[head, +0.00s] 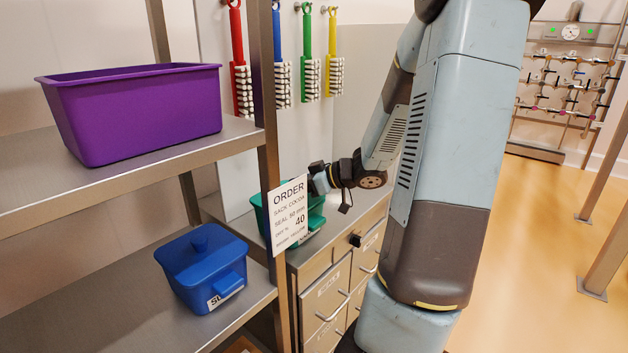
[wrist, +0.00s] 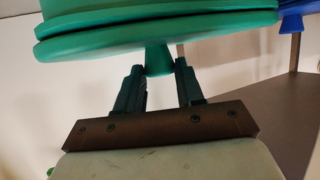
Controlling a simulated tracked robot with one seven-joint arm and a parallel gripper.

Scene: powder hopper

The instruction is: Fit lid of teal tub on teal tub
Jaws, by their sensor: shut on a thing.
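The teal tub (head: 314,218) stands on the steel drawer cabinet behind the shelf post, partly hidden by the order card. My gripper (head: 318,182) is just above it, at the end of my arm. In the wrist view, which appears upside down, my gripper (wrist: 159,72) has its fingers on either side of the knob of the teal lid (wrist: 160,40) and is shut on it. A second teal band, apparently the tub's rim, lies against the lid's far side. I cannot tell whether the lid is fully seated.
A blue lidded tub (head: 203,265) stands on the lower shelf, and a purple bin (head: 140,115) on the upper one. The shelf post and order card (head: 289,213) stand close to my gripper. Coloured brushes (head: 308,70) hang behind. Open floor lies right.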

